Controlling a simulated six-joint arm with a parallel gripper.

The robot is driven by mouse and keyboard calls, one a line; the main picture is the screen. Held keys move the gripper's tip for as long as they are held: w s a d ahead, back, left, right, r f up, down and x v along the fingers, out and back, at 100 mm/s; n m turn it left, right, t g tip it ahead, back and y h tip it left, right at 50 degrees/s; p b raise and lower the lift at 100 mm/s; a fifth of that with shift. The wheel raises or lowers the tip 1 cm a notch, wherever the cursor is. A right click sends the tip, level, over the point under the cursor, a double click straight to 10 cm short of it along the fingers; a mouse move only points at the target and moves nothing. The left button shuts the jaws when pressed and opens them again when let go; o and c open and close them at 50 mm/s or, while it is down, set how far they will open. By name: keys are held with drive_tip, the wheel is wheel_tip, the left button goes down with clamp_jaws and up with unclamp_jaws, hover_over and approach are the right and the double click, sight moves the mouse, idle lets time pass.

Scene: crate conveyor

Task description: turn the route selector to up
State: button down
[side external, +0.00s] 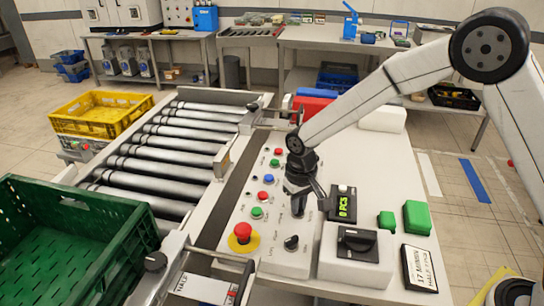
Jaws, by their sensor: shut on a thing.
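My gripper (299,193) points down over the sloped control panel (262,212), right of its coloured buttons. It is shut on a black selector knob (298,208), apparently the route selector. The fingers hide most of this knob, so I cannot tell which way it points. A second black knob (291,243) stands free lower on the panel. A larger black rotary switch (357,241) sits on a white box to the right. The panel lettering is too small to read.
A red emergency button (242,233) on yellow is at the panel's lower left. A counter display (343,204) stands right of my gripper. Green blocks (416,218) and a label card (420,268) lie farther right. The roller conveyor (170,145) and green crate (135,245) are left.

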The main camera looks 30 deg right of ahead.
drive_tip(key=c, duration=0.7)
unclamp_jaws()
drive_tip(key=shift+o, duration=0.2)
drive_tip(key=shift+r, duration=0.2)
drive_tip(key=shift+r, duration=3.75)
drive_tip(key=s+d+f+t, duration=0.1)
drive_tip(key=s+d, duration=0.3)
drive_tip(key=s, duration=0.1)
drive_tip(key=s+d, duration=0.4)
drive_tip(key=s, duration=0.2)
drive_tip(key=s+d+f+t, duration=0.1)
drive_tip(key=s+d, duration=0.3)
drive_tip(key=s, duration=0.1)
drive_tip(key=shift+s+d+f+t, duration=0.15)
drive_tip(key=shift+s+f+t, duration=0.15)
drive_tip(key=shift+s+f, duration=0.1)
